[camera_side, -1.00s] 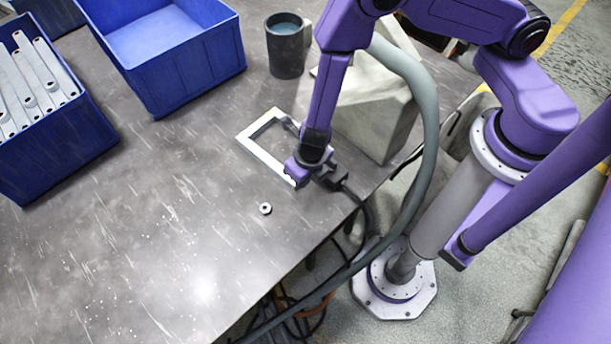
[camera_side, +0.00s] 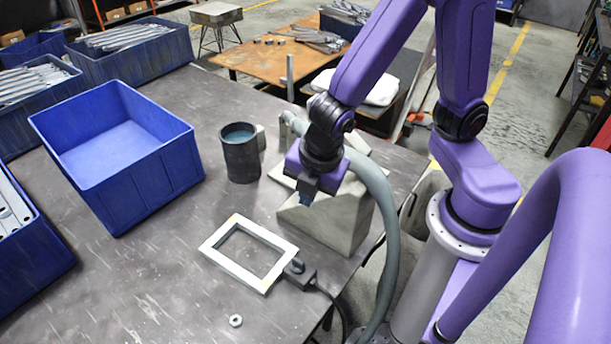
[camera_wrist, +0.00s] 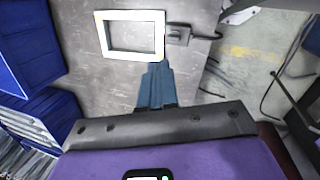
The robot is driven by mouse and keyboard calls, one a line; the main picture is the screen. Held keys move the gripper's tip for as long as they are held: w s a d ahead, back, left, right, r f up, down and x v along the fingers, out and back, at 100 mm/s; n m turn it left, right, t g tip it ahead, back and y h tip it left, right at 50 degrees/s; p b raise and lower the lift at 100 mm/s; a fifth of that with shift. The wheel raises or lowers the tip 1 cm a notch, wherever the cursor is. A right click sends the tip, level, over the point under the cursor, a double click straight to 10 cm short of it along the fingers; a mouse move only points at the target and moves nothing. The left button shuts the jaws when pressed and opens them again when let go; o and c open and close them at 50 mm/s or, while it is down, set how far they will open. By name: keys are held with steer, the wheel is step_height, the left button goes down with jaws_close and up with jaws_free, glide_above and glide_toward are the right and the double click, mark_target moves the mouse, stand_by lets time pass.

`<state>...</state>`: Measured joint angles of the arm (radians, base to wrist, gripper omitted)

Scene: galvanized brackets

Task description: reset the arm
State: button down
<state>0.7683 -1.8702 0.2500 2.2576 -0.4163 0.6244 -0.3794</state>
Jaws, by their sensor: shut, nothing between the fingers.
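My gripper (camera_side: 308,196) is raised over the table, in front of the pale grey angular block (camera_side: 335,222) in the side view. Its fingers are together and hold nothing; the closed blue-grey fingers also show in the wrist view (camera_wrist: 157,76). A white rectangular frame (camera_side: 222,258) lies flat on the table below and to the left of my gripper. It shows ahead of the fingertips in the wrist view (camera_wrist: 101,38). A small dark box (camera_side: 300,274) with a cable sits at the frame's right corner.
Blue bins (camera_side: 150,180) stand on the table's left; the middle one is empty. A dark mug (camera_side: 240,160) stands near the block. A small metal ring (camera_side: 236,321) lies near the front. A thick grey hose (camera_side: 388,230) runs beside my arm.

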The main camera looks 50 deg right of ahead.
steer(key=s+d+r+m+g+y, duration=0.1)
steer(key=s+d+r+m+g, duration=0.1)
steer(key=s+d+r+m, duration=0.5)
steer(key=shift+s+d+m+g, duration=0.3)
steer(key=shift+s+d+m, duration=0.5)
steer(key=shift+s, duration=0.95)
